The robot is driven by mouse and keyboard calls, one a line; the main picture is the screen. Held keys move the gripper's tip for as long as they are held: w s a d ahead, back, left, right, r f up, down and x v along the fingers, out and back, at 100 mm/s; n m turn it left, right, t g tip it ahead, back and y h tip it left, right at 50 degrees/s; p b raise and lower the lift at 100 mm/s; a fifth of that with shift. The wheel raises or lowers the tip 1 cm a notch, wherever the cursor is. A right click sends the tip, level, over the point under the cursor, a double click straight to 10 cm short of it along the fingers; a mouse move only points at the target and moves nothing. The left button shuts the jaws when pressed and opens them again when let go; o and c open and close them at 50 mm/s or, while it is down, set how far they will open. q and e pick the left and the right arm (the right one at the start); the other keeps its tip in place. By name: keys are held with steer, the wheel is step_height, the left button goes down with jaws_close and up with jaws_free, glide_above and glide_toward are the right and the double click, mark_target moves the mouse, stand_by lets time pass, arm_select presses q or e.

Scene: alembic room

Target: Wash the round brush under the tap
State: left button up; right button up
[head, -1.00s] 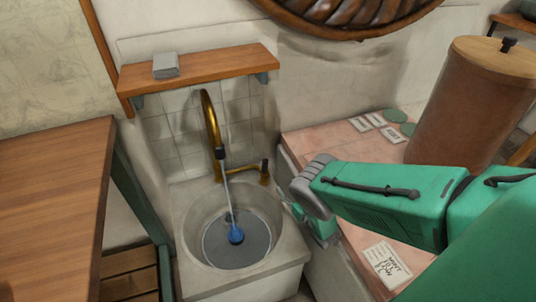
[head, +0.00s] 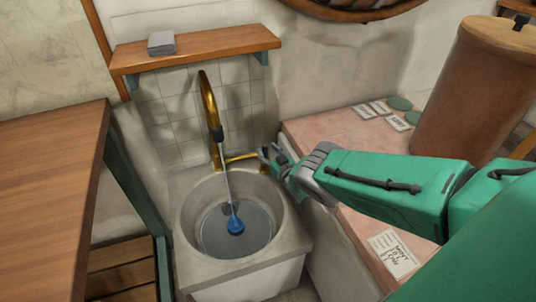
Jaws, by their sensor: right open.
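The round brush (head: 236,224) has a blue head low in the stone sink (head: 187,222) and a thin grey handle with a dark upper end. The handle leans up beside the spout of the brass tap (head: 207,100); I cannot tell whether they touch. No water stream is clear to see. My right gripper (head: 272,163) is open at the sink's back right rim, by the right end of the tap's brass bar (head: 240,158). Its fingers cover that end, so contact is unclear. The brush is apart from it, to the lower left. My left gripper is out of view.
A wooden shelf (head: 205,47) with a grey block (head: 161,43) hangs above the tap. A wooden table (head: 50,190) stands left of the sink. A pink counter (head: 335,133) with labels and a large brown jar (head: 470,90) lies to the right.

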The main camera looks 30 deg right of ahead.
steer(key=shift+w+a+r, duration=0.1)
steer(key=shift+a+r, duration=0.15)
steer(key=shift+a, duration=0.25)
steer(key=shift+a+r, duration=0.25)
steer(key=shift+a, duration=0.25)
steer(key=c, duration=0.5)
steer(key=shift+d+f, duration=0.1)
steer(key=shift+d, duration=0.25)
jaws_close()
steer(key=shift+s+d+f, duration=0.2)
steer(key=shift+d, duration=0.25)
steer(key=shift+w+d, duration=0.1)
steer(key=shift+w+r+g+p, duration=0.25)
steer(key=shift+g+p, duration=0.1)
steer(key=shift+g, duration=0.15)
steer(key=shift+w+a+g, duration=0.2)
steer(key=shift+w+g, duration=0.1)
steer(key=shift+g, duration=0.1)
steer(key=shift+w+a+f+g, duration=0.15)
steer(key=shift+w+g, duration=0.15)
steer(key=shift+g, duration=0.3)
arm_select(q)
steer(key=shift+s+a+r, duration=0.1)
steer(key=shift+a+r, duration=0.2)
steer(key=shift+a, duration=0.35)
arm_select(e)
steer(key=shift+f, duration=0.1)
